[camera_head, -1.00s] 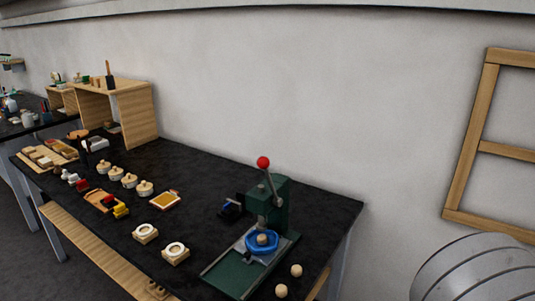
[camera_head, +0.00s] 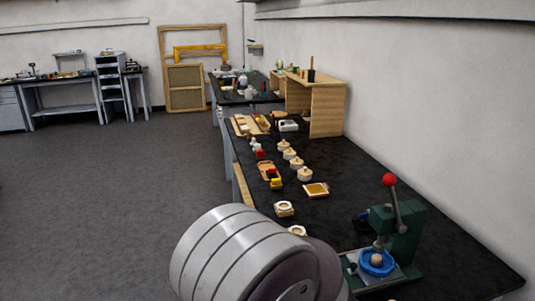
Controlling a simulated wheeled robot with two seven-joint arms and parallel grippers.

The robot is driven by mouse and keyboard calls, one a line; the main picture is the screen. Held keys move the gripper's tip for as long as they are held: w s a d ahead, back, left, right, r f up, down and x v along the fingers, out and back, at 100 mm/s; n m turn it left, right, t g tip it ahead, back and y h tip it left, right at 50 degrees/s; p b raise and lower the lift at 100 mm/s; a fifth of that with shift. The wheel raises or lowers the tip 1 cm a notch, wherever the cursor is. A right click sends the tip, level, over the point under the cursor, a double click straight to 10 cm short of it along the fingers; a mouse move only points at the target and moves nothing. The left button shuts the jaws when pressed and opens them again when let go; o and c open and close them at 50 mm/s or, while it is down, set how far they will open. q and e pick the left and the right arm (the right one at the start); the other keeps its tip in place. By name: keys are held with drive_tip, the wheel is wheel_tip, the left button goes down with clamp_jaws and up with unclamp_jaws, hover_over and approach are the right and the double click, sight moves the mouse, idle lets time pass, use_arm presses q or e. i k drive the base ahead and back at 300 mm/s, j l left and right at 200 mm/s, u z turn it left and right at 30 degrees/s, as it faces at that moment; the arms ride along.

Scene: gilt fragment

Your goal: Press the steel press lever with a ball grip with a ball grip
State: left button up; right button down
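The press lever (camera_head: 394,204) is a steel rod with a red ball grip (camera_head: 389,180) on top, standing nearly upright on a green press (camera_head: 408,230). The press stands near the right end of the black workbench. A blue ring (camera_head: 377,263) with a pale piece in its middle sits on the press base, below the lever. A large grey ribbed part of my own arm fills the bottom centre and hides part of the bench front and the base. Neither gripper shows.
The black bench (camera_head: 340,160) runs along the wall, with several round wooden-topped pots (camera_head: 304,174), a small framed tray (camera_head: 316,190) and white rings on blocks (camera_head: 284,209). A wooden shelf (camera_head: 327,107) stands further back. The grey floor on the left is clear.

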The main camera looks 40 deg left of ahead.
sight(389, 179)
drive_tip(key=i+l+u, duration=0.1)
drive_tip(key=i+u, duration=0.15)
drive_tip(key=u, duration=0.25)
drive_tip(key=i+l+u, duration=0.2)
drive_tip(key=u, duration=0.25)
drive_tip(key=i+l+u, duration=0.2)
drive_tip(key=u, duration=0.3)
drive_tip(key=i+l+u, duration=0.1)
drive_tip(key=l+u, duration=0.35)
